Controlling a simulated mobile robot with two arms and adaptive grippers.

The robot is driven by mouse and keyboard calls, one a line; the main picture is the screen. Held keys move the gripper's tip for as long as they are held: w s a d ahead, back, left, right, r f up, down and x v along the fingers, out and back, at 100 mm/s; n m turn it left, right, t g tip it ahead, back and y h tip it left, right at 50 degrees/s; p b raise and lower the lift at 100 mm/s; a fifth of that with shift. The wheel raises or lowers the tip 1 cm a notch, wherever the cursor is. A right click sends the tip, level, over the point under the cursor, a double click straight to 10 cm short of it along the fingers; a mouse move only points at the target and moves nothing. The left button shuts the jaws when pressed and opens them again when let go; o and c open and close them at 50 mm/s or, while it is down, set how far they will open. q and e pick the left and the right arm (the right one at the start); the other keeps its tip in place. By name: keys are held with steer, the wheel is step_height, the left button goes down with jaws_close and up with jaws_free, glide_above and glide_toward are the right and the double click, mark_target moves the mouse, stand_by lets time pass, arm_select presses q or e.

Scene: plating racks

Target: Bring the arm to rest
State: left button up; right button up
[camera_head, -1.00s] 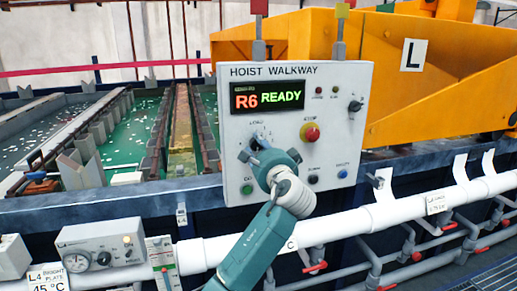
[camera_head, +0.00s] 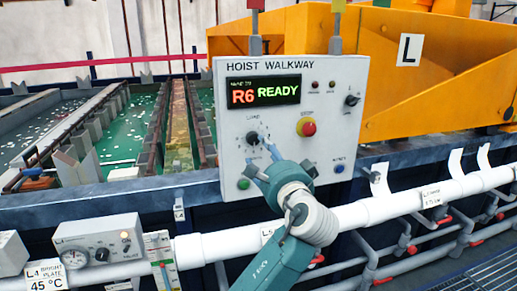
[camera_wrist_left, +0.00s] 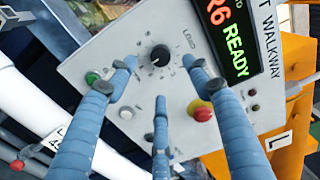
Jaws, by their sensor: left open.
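My left gripper (camera_head: 262,158) has blue segmented fingers and reaches up from the bottom of the head view. It is in front of the grey HOIST WALKWAY control panel (camera_head: 290,205), just below and right of the black LOAD knob (camera_head: 253,138). In the left wrist view my left gripper (camera_wrist_left: 159,76) has its fingers spread wide with nothing between them. The LOAD knob (camera_wrist_left: 159,54) shows beyond the fingertips, apart from them as far as I can see. The panel display (camera_head: 264,93) reads R6 READY. My right gripper is in neither view.
A red stop button (camera_head: 306,127) and a green button (camera_head: 243,184) are on the panel close to the fingers. A white pipe (camera_head: 375,210) and a gauge box (camera_head: 100,245) run below. An orange hoist body (camera_head: 420,75) stands behind.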

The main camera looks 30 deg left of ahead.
arm_select(q)
steer(key=shift+v, duration=1)
steer(key=shift+f, duration=0.1)
